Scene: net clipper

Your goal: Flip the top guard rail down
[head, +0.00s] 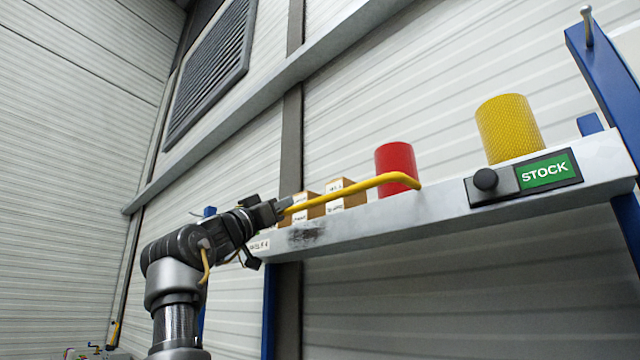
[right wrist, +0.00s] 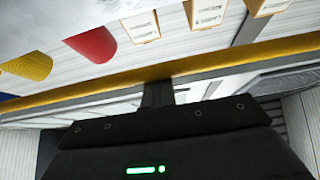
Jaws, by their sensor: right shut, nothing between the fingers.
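The top guard rail (head: 350,190) is a yellow bar along the front of the grey shelf beam, raised above its face, with a bent right end near the red cylinder. My right gripper (head: 284,206) is at the rail's left part, its arm rising from the lower left. In the right wrist view, the yellow rail (right wrist: 215,67) crosses the picture just beyond the fingertips (right wrist: 157,90). The fingers are shut together with nothing between them. They look very close to the rail; I cannot tell if they touch. The rail's left end is hidden behind the gripper. My left gripper is not in view.
On the shelf (head: 430,200) stand a red cylinder (head: 396,160), a yellow cylinder (head: 508,128) and small cardboard boxes (head: 346,186). A black knob (head: 485,180) and green STOCK label (head: 546,171) are on its front. A blue post (head: 605,80) stands at right.

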